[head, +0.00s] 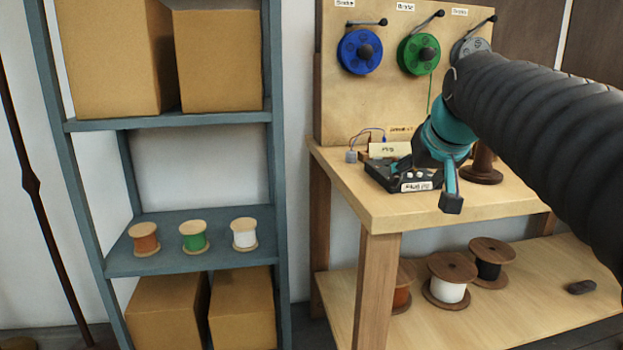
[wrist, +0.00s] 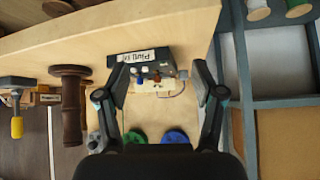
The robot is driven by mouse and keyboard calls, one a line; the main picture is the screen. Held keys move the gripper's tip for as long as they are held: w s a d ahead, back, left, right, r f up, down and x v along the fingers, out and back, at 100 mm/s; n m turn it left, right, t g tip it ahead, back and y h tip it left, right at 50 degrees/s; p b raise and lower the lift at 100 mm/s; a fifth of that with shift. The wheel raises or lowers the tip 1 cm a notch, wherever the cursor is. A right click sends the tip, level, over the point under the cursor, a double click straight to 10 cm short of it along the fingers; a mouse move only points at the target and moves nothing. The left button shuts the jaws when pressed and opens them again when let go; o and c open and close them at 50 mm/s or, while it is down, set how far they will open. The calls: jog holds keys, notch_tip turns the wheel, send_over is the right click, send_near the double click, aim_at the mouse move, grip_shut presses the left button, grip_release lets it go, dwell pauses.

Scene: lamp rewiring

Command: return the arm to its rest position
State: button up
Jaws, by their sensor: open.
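My gripper (head: 438,172) is over the front of the workbench (head: 375,212), at the end of my arm reaching in from the right. In the wrist view my gripper (wrist: 161,76) has its two fingers wide apart with nothing held between them. A black labelled box (wrist: 145,62) shows beyond the gap between the fingers. In the head view this black box (head: 382,172) sits on the bench, partly hidden behind my gripper.
A board with blue (head: 360,51) and green (head: 418,54) reels stands behind the bench. A brown spool (head: 482,165) stands right of my gripper. A blue-grey shelf (head: 195,122) with boxes and small spools stands left. Larger spools (head: 447,292) are on the lower shelf.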

jog(key=s+a+f+g, duration=0.2)
jog(key=s+f+g, duration=0.1)
jog(key=s+f, duration=1.9)
jog(key=shift+s+a+f, duration=0.3)
jog(key=shift+s+f, duration=0.1)
jog(key=shift+f, duration=0.5)
